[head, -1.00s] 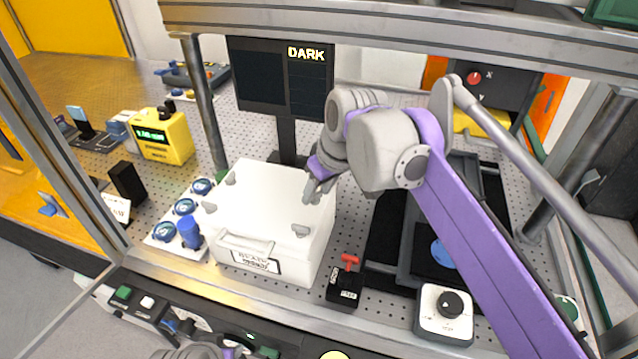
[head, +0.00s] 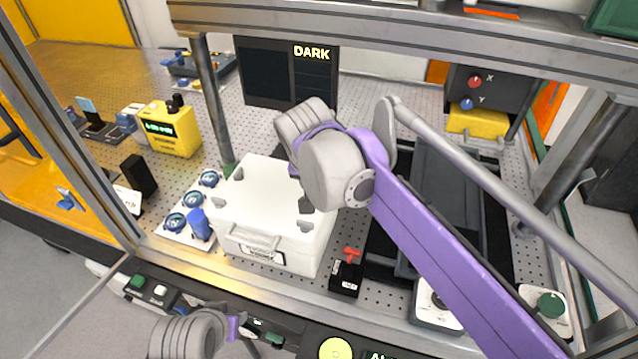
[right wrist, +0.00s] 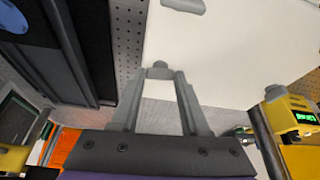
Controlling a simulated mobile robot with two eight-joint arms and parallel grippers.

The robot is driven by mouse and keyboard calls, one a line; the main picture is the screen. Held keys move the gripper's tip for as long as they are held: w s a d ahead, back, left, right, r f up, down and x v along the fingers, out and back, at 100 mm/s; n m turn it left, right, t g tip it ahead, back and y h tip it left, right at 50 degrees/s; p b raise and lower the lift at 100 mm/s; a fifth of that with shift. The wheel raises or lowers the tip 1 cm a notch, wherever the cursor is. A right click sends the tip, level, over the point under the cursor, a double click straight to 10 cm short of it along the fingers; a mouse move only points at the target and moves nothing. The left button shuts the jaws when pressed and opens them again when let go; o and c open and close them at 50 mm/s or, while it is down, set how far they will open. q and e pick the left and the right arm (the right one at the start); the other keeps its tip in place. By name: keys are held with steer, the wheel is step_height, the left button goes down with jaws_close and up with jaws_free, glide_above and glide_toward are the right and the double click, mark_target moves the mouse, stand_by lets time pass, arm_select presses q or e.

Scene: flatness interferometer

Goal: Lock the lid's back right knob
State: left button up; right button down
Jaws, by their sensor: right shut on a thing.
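The white box's lid (head: 262,188) is in the middle of the head view. My right wrist hides the back right corner there. In the right wrist view the back right knob (right wrist: 160,70) sits at the lid's edge, between the fingertips of my right gripper (right wrist: 158,76), which is shut on it.
A blue cylinder (head: 199,225) and round blue-rimmed pieces stand left of the box. A red-handled switch block (head: 347,272) is close on its right. A monitor (head: 265,75) reading DARK stands behind. Metal frame posts and a top beam (head: 400,25) surround the workspace.

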steer(key=shift+m, duration=0.5)
steer(key=shift+c, duration=2)
jaws_free()
steer(key=shift+a+r, duration=0.1)
steer(key=v, duration=1)
steer(key=shift+a+r+p, duration=0.2)
steer(key=shift+r+p, duration=0.1)
steer(key=shift+p, duration=0.1)
steer(key=shift+s+f, duration=0.1)
steer(key=shift+s, duration=0.1)
